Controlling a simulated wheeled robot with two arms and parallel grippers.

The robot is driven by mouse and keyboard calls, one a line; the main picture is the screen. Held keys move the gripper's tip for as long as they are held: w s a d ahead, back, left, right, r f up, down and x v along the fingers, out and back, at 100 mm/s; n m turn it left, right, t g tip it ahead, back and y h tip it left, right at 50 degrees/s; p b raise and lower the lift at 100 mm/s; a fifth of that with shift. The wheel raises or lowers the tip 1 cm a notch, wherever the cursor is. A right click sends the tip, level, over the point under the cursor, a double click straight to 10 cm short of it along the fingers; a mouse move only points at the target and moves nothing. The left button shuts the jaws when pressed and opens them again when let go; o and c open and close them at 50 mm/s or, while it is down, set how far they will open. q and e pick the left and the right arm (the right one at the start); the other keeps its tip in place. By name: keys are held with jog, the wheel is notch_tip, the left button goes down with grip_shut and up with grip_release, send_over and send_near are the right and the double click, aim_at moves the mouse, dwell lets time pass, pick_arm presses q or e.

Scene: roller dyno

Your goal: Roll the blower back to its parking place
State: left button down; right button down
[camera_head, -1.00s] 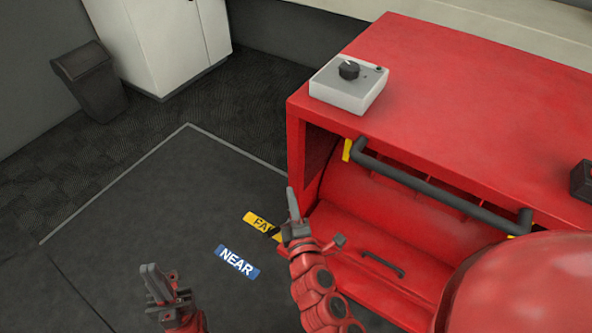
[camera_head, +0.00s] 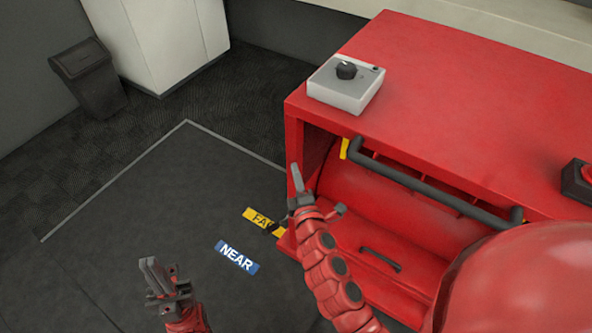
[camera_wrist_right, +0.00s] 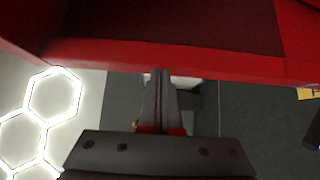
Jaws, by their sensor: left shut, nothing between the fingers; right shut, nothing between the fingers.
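A red wheeled-looking unit, likely the blower (camera_head: 400,225), has a curved front, a dark push bar (camera_head: 425,183) with yellow end brackets and a small dark handle (camera_head: 380,260). It sits under a red housing (camera_head: 470,95); its wheels are hidden. My right gripper (camera_head: 295,175) is shut and empty, just left of the unit at the housing's front left corner, apart from the push bar. Its closed fingers (camera_wrist_right: 160,85) show in the right wrist view below a red edge. My left gripper (camera_head: 150,268) is shut and empty over the floor at lower left.
A blue NEAR label (camera_head: 237,257) and a yellow label reading FA, partly hidden (camera_head: 260,219), lie on the dark floor. A grey control box (camera_head: 345,88) with a knob stands on the housing. A bin (camera_head: 90,78) and white cabinet (camera_head: 160,40) stand behind. The floor at left is clear.

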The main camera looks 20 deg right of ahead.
jog(key=w+d, duration=1.9)
jog(key=d, duration=0.4)
jog(key=shift+w+d+r+b, duration=0.15)
jog(key=shift+w+b, duration=0.25)
jog(key=shift+b, duration=0.05)
